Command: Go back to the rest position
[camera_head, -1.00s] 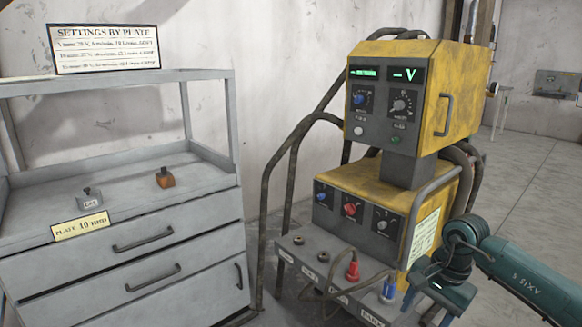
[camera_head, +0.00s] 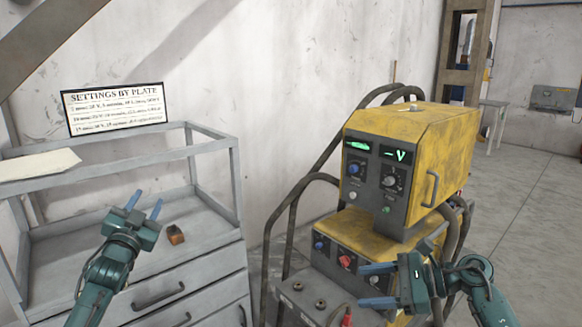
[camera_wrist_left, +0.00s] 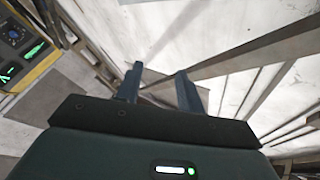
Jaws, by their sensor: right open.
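My left gripper (camera_head: 145,203) is raised in front of the grey shelf cart in the head view. Its two blue fingers are apart and nothing is between them. The left wrist view shows the same open, empty fingers (camera_wrist_left: 160,84). My right gripper (camera_head: 368,286) is in front of the lower part of the yellow welding machine (camera_head: 415,135). Its fingers are apart, point left and hold nothing. The right gripper and arm hide part of the lower panel and sockets.
The grey cart (camera_head: 190,287) stands at left with a small orange-brown block (camera_head: 176,235) on its shelf. A settings sign (camera_head: 115,108) and a pale sheet (camera_head: 40,165) are on its top. Dark hoses run beside the machine. Open floor (camera_head: 530,230) lies at right.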

